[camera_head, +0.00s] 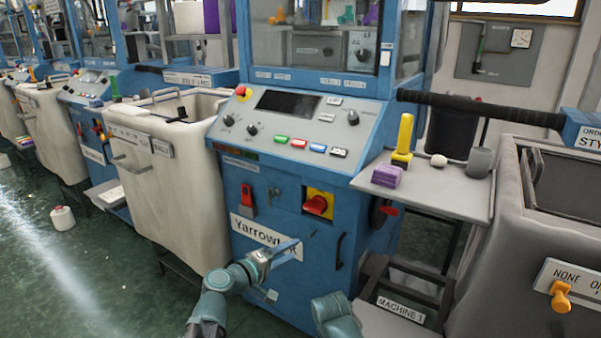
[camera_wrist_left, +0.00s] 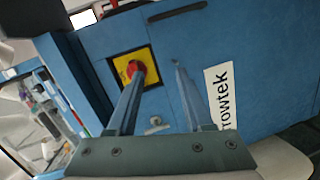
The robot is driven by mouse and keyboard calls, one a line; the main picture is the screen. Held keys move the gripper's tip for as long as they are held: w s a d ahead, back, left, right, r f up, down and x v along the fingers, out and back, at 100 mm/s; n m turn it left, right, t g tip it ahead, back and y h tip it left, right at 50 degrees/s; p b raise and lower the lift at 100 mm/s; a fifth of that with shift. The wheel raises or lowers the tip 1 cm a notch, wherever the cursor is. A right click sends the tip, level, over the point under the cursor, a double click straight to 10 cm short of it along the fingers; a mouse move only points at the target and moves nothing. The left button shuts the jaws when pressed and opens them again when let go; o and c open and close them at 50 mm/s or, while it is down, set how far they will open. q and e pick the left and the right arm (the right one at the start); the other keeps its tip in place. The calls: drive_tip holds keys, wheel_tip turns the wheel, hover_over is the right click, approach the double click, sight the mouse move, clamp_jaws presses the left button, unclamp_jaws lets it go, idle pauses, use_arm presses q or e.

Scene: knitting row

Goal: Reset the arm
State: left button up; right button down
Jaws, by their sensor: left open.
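My left arm (camera_head: 212,305) comes in from the bottom of the head view, left of centre. Its gripper (camera_head: 288,247) points right, in front of the blue knitting machine (camera_head: 215,175), near the "Yarrowtek" label (camera_head: 265,238). In the left wrist view the two fingers stand apart with nothing between them, so the gripper (camera_wrist_left: 158,68) is open. Beyond them show the machine's blue panel and a red knob on a yellow plate (camera_wrist_left: 127,68). A teal part of my right arm (camera_head: 337,316) shows at the bottom centre; its gripper is out of view.
The machine front carries a red rotary switch (camera_head: 316,205), a red lever (camera_head: 248,200) and a black handle (camera_head: 339,250). A side shelf (camera_head: 455,195) holds purple blocks (camera_head: 387,176) and a yellow tool (camera_head: 403,140). A beige bin (camera_head: 190,185) stands left, a grey bin (camera_head: 520,250) right. Green floor (camera_head: 100,280) is open at lower left.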

use_arm(q)
drive_tip(key=s+d+f+m+g+y, duration=0.1)
drive_tip(key=s+f+m+g, duration=0.35)
drive_tip(key=f, duration=0.35)
drive_tip(key=s+a+f+m+g+y, duration=0.4)
drive_tip(key=s+a+f+g+y, duration=0.35)
drive_tip(key=s+a+f, duration=0.3)
drive_tip(key=s+d+m+y, duration=0.3)
drive_tip(key=s+d, duration=0.3)
drive_tip(key=d, duration=0.3)
wheel_tip(320, 180, up, 36)
drive_tip(key=d+p, duration=0.1)
drive_tip(key=p, duration=3.4)
drive_tip(key=shift+s+r+g+p, duration=0.15)
drive_tip(key=shift+s+g+p, duration=0.15)
drive_tip(key=shift+g+p, duration=0.1)
drive_tip(key=shift+m+h, duration=0.25)
